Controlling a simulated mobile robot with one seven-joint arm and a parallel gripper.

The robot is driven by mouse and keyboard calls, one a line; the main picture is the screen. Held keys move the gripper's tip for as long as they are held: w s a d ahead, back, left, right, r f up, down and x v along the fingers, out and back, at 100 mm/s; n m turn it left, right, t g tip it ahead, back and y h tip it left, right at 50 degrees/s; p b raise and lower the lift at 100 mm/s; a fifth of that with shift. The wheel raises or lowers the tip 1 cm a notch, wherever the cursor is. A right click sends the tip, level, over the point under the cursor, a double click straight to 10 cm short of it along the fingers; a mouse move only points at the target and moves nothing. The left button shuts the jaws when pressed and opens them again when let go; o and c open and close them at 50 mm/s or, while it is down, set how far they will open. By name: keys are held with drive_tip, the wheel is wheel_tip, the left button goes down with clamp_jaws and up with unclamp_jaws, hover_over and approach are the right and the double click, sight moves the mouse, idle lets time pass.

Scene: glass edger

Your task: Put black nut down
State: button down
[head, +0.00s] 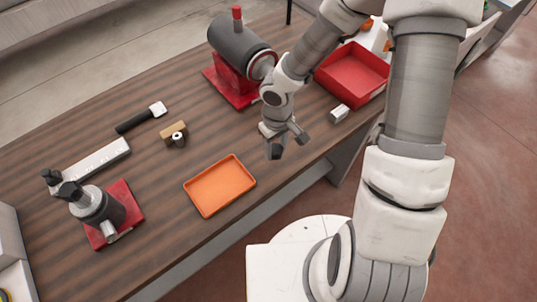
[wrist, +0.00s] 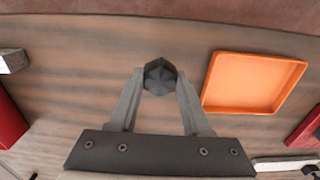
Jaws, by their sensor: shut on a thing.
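My gripper (head: 290,147) hangs over the wooden table, to the right of the orange tray in the head view. In the wrist view my gripper (wrist: 158,82) is shut on a black nut (wrist: 160,75), which is dark and faceted and sits between the fingertips. The nut cannot be told apart clearly from the fingers in the head view. How high it is above the table is hard to tell.
An empty orange tray (head: 220,186) lies near the table's front edge. A red bin (head: 352,75), a small white block (head: 339,113) and a dark cylindrical machine on a red base (head: 238,90) stand farther right.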

drive_tip(key=shift+w+a+f, duration=0.4)
drive_tip(key=shift+a+f, duration=0.15)
drive_tip(key=shift+a, duration=0.25)
drive_tip(key=shift+f, duration=2)
drive_tip(key=shift+f+b, duration=0.2)
drive_tip(key=shift+b, duration=0.25)
drive_tip(key=shift+c, duration=1.8)
unclamp_jaws()
drive_tip(key=shift+r, duration=0.1)
wheel_tip(320, 180, up, 12)
drive_tip(key=p, duration=0.3)
drive_tip(key=shift+r, duration=0.15)
